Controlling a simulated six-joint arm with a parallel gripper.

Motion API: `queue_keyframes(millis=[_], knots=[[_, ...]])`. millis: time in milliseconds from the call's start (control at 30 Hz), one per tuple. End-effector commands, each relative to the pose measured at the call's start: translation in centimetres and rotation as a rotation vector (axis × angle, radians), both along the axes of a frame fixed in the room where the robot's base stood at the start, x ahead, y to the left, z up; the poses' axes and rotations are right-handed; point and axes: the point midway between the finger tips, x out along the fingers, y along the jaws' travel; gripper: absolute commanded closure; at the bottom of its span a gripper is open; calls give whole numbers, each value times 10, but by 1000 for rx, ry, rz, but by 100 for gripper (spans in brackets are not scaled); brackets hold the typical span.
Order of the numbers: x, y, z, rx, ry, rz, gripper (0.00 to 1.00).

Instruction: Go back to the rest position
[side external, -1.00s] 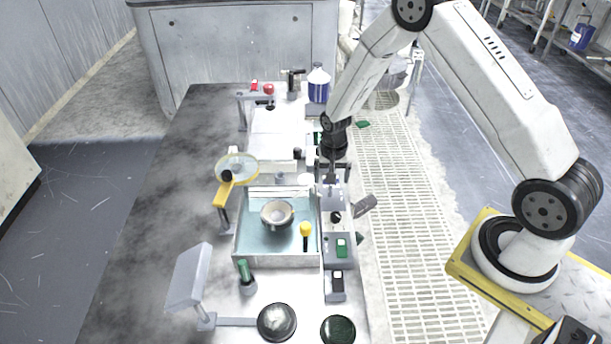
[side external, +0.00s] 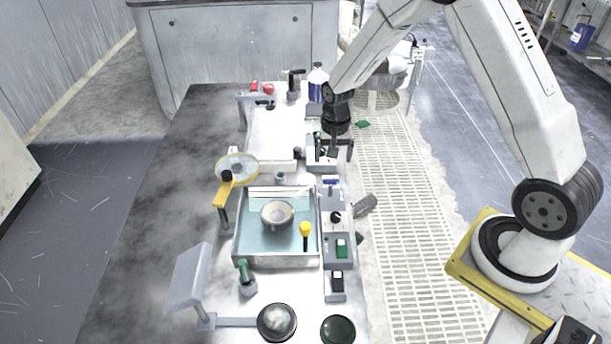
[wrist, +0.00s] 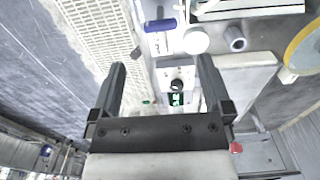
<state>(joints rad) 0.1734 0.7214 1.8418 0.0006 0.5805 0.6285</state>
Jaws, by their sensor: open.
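My gripper (side external: 335,152) hangs from my arm above the right edge of the bench, over the far end of the row of grey control boxes. In the wrist view my gripper (wrist: 162,80) shows two dark fingers spread wide apart with nothing between them. Below and between the fingers is a grey control unit with a black knob and a small green display (wrist: 175,99). The gripper is apart from the things on the bench.
A blue-labelled bottle (side external: 317,88) stands at the back.

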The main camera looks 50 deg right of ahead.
Motion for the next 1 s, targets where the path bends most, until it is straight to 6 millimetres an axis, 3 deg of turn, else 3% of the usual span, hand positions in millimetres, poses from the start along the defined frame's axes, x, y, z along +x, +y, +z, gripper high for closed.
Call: queue_keyframes(millis=[267, 467, 667, 1000], knots=[[-1, 1, 2, 0, -3, 7, 0], [-8, 8, 15, -4, -23, 67, 0], [-30, 24, 41, -15, -62, 203, 0], [-87, 54, 82, -46, -143, 500, 0]])
